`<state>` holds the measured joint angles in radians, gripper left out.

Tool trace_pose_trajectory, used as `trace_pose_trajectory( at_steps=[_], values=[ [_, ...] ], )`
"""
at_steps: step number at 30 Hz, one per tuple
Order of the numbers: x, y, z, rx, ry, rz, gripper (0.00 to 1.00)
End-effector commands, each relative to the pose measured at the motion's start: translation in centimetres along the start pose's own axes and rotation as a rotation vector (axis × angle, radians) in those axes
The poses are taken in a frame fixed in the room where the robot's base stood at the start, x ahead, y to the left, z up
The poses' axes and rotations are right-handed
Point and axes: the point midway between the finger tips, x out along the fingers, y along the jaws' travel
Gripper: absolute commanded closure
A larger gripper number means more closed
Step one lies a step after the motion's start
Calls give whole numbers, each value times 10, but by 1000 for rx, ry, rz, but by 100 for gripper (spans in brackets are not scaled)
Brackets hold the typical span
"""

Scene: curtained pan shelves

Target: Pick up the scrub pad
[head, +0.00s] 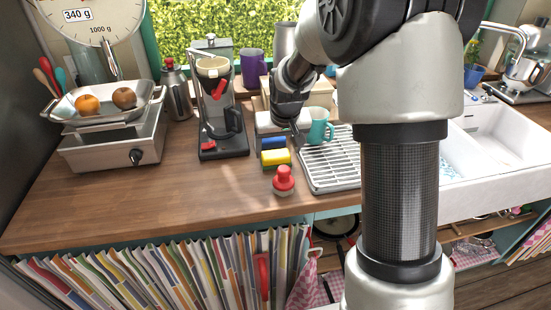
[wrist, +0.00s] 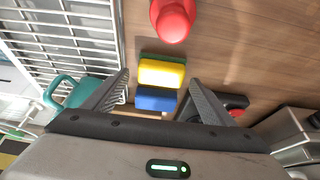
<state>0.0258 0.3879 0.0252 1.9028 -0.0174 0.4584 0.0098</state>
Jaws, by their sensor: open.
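A yellow block with a green face, a sponge-like scrub pad (head: 275,157), lies on the wooden counter left of the drying rack. It also shows in the wrist view (wrist: 162,72). A blue block (head: 272,142) lies just behind it; in the wrist view the blue block (wrist: 156,98) is nearer my gripper's palm. I cannot tell for sure which block is the scrub pad. My gripper (wrist: 160,77) is open and empty, its fingers on either side of the blocks in the wrist view. In the head view my gripper (head: 297,133) is above and right of them, partly hidden by my arm.
A red-knobbed brush-like thing (head: 283,181) stands in front of the blocks. A wire drying rack (head: 332,172) with a teal mug (head: 320,127) is to the right. A coffee maker (head: 221,125) stands to the left. The counter's front left is clear.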

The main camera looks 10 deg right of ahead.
Motion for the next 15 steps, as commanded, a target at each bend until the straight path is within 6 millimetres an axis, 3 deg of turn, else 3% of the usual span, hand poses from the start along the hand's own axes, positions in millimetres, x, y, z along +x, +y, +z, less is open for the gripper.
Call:
trace_pose_trajectory(
  at_steps=[9, 15],
  values=[
    [42, -2, -8, -1, -3, 0, 22],
    [52, -2, -9, -1, 0, 0, 22]
  ],
)
